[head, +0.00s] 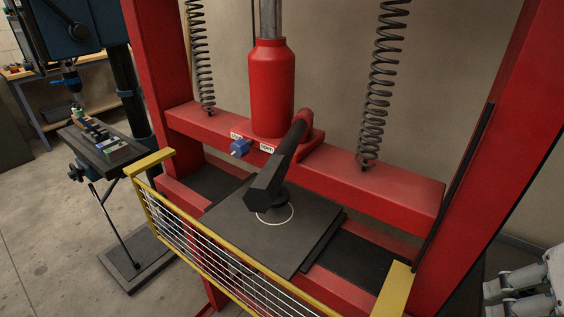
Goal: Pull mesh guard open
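The mesh guard (200,251) is a low yellow frame with thin pale wires. It stands across the front of the red press (345,187), from lower left toward bottom centre. Its lower part is cut off by the picture's bottom edge. A yellow end piece (153,164) is at its left, and another yellow piece (396,288) is at the right beside the red upright. My gripper (502,290) shows only in part at the lower right edge. It is to the right of the press, well apart from the mesh guard. Its fingers are not clear enough to judge.
Inside the press, a dark lever (277,174) slants over a grey plate (277,232), below a red cylinder (271,90). Two springs hang beside it. A drill press (84,25) with a small table (108,148) stands at left. Grey floor (50,238) is clear at lower left.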

